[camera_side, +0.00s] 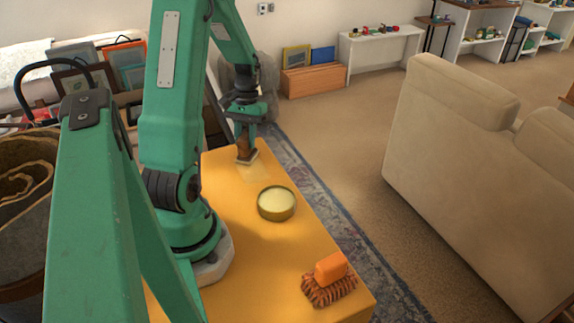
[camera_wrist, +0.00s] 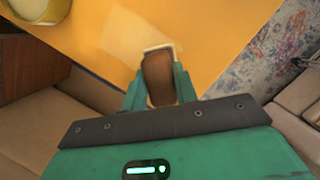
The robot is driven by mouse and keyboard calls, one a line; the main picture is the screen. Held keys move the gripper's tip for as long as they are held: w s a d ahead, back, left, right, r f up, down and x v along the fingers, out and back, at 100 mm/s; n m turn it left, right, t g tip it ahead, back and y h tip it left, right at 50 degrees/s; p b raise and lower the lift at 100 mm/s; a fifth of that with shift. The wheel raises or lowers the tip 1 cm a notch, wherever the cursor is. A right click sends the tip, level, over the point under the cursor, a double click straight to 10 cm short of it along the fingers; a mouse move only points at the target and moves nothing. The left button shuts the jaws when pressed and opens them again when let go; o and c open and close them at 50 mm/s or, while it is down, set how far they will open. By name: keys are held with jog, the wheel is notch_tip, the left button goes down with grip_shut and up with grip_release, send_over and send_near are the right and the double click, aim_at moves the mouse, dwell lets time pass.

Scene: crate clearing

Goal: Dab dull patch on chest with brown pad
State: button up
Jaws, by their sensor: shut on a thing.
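The chest (camera_side: 285,254) has a flat yellow-orange top. A paler dull patch (camera_side: 254,173) lies near its far end; it also shows in the wrist view (camera_wrist: 125,35). My gripper (camera_side: 246,143) is shut on the brown pad (camera_side: 243,149), which has a pale underside. In the wrist view the brown pad (camera_wrist: 158,77) sits between the fingers, its pale edge at the lower right border of the patch. The pad is at or just above the chest top; I cannot tell if it touches.
A round tin of pale yellow paste (camera_side: 276,203) stands mid-chest. A brush with an orange handle (camera_side: 330,270) lies at the near right corner. A beige sofa (camera_side: 450,140) stands right, beyond a patterned rug (camera_side: 340,205). Frames and a basket crowd the left.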

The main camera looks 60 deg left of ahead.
jog(key=shift+a, duration=0.5)
jog(key=shift+g+y, duration=0.3)
jog(key=shift+d, duration=6.05)
jog(key=shift+s+d, duration=0.15)
jog(key=shift+s, duration=0.25)
jog(key=shift+a, duration=6.15)
jog(key=shift+d, duration=5.8)
jog(key=shift+d+r, duration=0.15)
jog(key=shift+r, duration=0.45)
jog(key=shift+d+r, duration=0.15)
jog(key=shift+r, duration=3.3)
jog(key=shift+w, duration=0.15)
